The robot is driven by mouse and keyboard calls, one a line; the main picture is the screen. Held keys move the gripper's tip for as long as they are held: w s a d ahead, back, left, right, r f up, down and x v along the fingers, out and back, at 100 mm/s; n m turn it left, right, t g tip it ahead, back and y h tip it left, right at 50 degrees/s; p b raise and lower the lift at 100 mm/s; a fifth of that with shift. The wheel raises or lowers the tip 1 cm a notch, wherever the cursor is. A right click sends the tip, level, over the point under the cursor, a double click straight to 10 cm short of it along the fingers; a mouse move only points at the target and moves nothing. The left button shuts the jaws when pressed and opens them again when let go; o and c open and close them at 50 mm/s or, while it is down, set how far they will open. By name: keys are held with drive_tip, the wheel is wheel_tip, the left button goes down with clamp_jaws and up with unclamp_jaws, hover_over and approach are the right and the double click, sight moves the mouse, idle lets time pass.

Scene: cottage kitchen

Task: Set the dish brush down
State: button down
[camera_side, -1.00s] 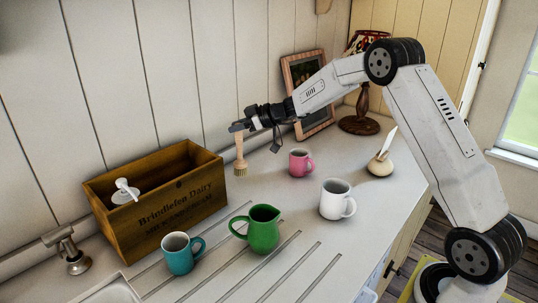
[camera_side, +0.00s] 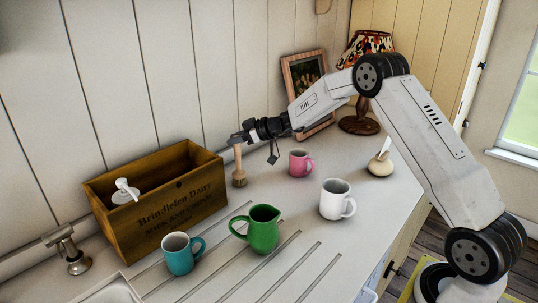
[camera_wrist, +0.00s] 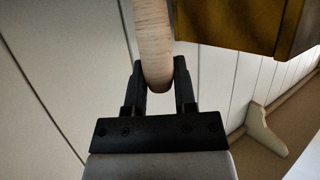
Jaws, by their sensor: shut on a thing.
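The dish brush (camera_side: 238,168) has a pale wooden handle and a tan bristle head pointing down. It hangs upright from my gripper (camera_side: 239,138), just right of the wooden crate. Its bristle end is at or very near the worktop; I cannot tell whether it touches. In the wrist view, my gripper (camera_wrist: 160,88) is shut on the wooden handle (camera_wrist: 152,40) near its end. The bristles are hidden in that view.
The wooden crate (camera_side: 178,213), holding a white pump top (camera_side: 125,192), stands left of the brush. A pink mug (camera_side: 300,163), white mug (camera_side: 335,200), green jug (camera_side: 262,230) and teal mug (camera_side: 180,255) stand on the worktop (camera_side: 265,190). A photo frame (camera_side: 288,80) stands behind.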

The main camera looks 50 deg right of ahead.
drive_tip(key=shift+f, duration=0.1)
drive_tip(key=shift+c, duration=2.1)
unclamp_jaws()
drive_tip(key=shift+s+d+r, duration=0.3)
drive_tip(key=shift+s, duration=0.05)
drive_tip(key=v, duration=1.1)
drive_tip(key=shift+a, duration=0.1)
